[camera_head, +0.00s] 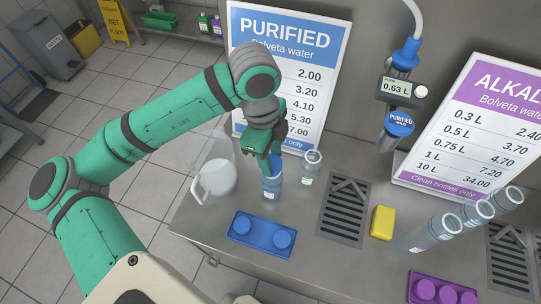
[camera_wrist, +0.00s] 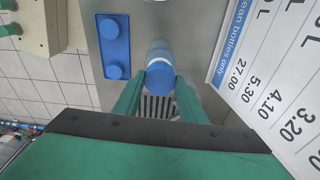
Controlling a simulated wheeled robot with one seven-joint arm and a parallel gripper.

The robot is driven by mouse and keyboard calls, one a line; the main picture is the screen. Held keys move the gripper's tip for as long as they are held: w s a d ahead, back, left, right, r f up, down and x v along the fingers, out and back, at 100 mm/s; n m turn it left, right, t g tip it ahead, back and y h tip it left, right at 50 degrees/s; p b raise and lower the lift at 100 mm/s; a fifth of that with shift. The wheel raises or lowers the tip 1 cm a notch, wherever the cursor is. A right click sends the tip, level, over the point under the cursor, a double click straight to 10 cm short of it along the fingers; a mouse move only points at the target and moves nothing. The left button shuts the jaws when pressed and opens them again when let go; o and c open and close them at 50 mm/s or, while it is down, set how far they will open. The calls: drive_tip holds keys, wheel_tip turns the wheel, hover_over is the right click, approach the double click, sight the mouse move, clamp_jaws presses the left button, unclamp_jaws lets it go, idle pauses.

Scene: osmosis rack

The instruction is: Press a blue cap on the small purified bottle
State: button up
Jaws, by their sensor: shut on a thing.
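My gripper (camera_head: 270,160) points down at the counter's left part, shut on a blue cap (camera_wrist: 160,76). The cap also shows below the fingers in the head view (camera_head: 272,167). A small clear bottle (camera_head: 272,186) with a blue label stands upright directly under the cap. It also shows beyond the cap in the wrist view (camera_wrist: 159,48). The cap is at the bottle's mouth; I cannot tell whether it is fully seated.
An open clear bottle (camera_head: 309,170) stands close right of my gripper. A clear jug (camera_head: 216,182) stands close left. A drain grate (camera_head: 343,212), yellow sponge (camera_head: 382,223), several tilted bottles (camera_head: 449,226) and a purple tray (camera_head: 415,298) are further right. The PURIFIED sign (camera_head: 290,72) stands behind.

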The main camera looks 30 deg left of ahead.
drive_tip(key=shift+f, duration=0.1)
idle(0.3)
drive_tip(key=shift+f, duration=0.35)
drive_tip(key=shift+f, duration=0.4)
drive_tip(key=shift+c, duration=0.2)
idle(1.1)
drive_tip(key=shift+r, duration=0.1)
idle(0.5)
drive_tip(key=o, duration=1.1)
drive_tip(key=shift+o, duration=0.7)
drive_tip(key=o, duration=0.4)
drive_tip(key=shift+o, duration=0.2)
drive_tip(key=shift+r, duration=0.1)
drive_tip(key=shift+r, duration=2.95)
